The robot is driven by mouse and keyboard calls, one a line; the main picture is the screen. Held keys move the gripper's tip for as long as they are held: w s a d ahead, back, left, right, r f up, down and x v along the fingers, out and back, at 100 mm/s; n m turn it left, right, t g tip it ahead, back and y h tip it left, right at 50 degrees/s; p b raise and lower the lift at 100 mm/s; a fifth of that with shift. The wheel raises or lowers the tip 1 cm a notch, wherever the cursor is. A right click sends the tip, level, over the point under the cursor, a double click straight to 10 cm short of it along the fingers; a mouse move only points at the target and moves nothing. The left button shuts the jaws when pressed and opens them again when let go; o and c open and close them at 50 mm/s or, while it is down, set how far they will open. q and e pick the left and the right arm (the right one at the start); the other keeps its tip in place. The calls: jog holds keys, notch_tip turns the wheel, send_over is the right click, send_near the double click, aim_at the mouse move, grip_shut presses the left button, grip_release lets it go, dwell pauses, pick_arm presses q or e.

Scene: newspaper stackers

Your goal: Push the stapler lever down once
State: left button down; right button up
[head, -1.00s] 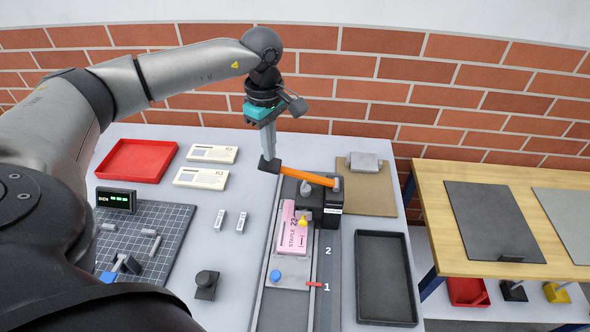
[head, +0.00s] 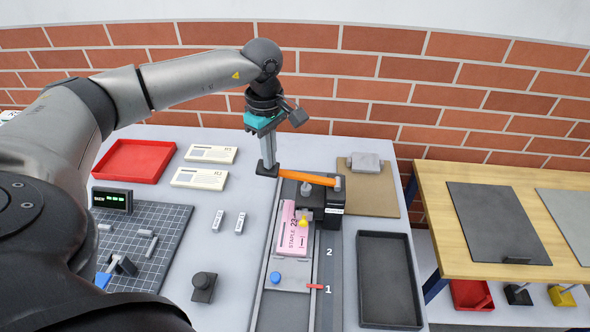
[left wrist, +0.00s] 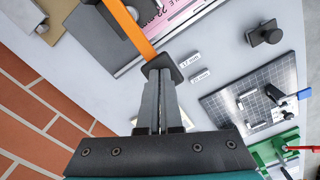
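The stapler (head: 328,208) is a black block standing over the feed track, with an orange lever (head: 308,178) reaching left to a black end pad (head: 266,170). My left gripper (head: 269,162) points down with its fingertips at this pad and appears to touch its top. In the left wrist view, the fingers (left wrist: 159,88) are close together, and the pad (left wrist: 162,66) and orange lever (left wrist: 130,27) lie right beyond the tips. The fingers do not appear to grip the pad. A pink sheet marked "STAPLE" (head: 293,232) lies under the stapler head. My right gripper is not in view.
A red tray (head: 133,158), cream cards (head: 199,178) and a gridded mat (head: 150,240) are on the left. A black tray (head: 388,280) and a brown clipboard (head: 368,190) are on the right. A brick wall (head: 350,60) stands behind the table.

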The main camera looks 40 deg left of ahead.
pick_arm(q)
jog(key=shift+d+f+b, duration=0.1)
jog(key=shift+f+b, duration=0.55)
jog(key=shift+f, duration=0.4)
jog(key=shift+r, duration=0.2)
notch_tip(320, 180, up, 10)
jog(key=p, duration=0.7)
dwell(0.9)
